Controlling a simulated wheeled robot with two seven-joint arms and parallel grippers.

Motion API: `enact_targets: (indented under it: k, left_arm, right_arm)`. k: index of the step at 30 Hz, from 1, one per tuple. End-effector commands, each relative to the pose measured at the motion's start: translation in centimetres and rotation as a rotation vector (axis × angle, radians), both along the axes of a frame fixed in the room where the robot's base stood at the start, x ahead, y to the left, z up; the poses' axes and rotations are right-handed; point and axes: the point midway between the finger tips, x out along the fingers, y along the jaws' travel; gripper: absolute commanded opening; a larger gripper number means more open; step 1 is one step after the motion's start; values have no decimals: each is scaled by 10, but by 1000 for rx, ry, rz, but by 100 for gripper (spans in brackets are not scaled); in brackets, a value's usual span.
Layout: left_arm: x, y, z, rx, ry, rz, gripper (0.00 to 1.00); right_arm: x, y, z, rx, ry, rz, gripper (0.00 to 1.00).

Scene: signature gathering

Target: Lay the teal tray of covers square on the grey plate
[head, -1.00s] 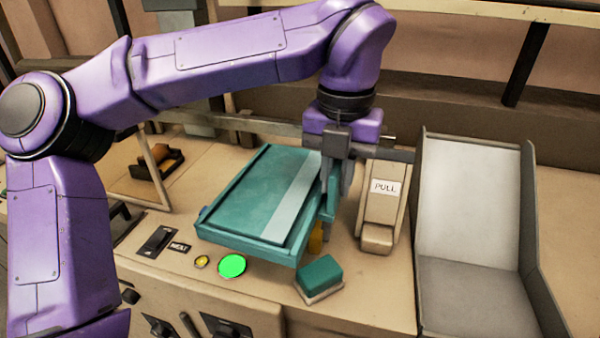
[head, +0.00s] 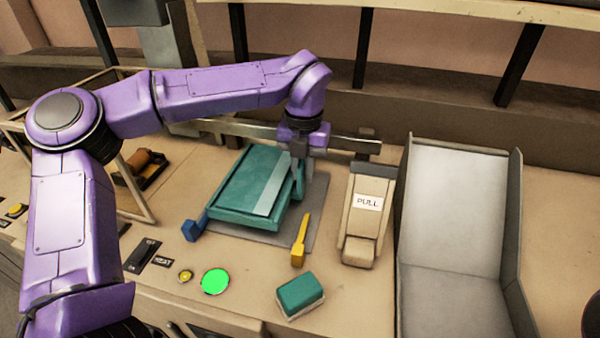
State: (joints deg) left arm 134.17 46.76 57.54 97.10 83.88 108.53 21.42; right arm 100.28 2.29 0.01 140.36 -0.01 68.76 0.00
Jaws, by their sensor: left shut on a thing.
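The teal tray (head: 240,185) holds flat teal covers with a pale strip along the right side. It is over the grey plate (head: 297,222), whose bare surface shows to the right of and in front of the tray. My left gripper (head: 298,178) is shut on the tray's right edge, pointing down. My right gripper is not in view.
A blue block (head: 194,226) and a yellow peg (head: 299,243) stand beside the plate. A lever housing marked PULL (head: 366,215) and a grey chute (head: 460,220) are to the right. A green button (head: 215,281) and a teal-topped pad (head: 300,295) are in front.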

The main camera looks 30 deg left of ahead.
Motion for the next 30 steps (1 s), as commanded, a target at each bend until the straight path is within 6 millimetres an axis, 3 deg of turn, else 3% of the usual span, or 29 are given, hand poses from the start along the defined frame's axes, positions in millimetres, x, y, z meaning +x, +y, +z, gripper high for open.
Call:
enact_targets:
  k: [5,10,21,22,24,30]
  left_arm:
    - [11,12,-17,1,1,2,0]
    - [9,11,-45,-1,0,0,0]
    - [10,10,-52,0,-2,0,0]
    - [10,10,-52,0,-2,0,20]
    - [10,10,-51,-1,-1,0,43]
    - [10,10,-51,-1,-1,0,43]
  right_arm:
    - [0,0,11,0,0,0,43]
    - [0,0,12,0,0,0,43]
    - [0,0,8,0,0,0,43]
    - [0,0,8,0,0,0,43]
    - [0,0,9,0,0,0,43]
    - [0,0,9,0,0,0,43]
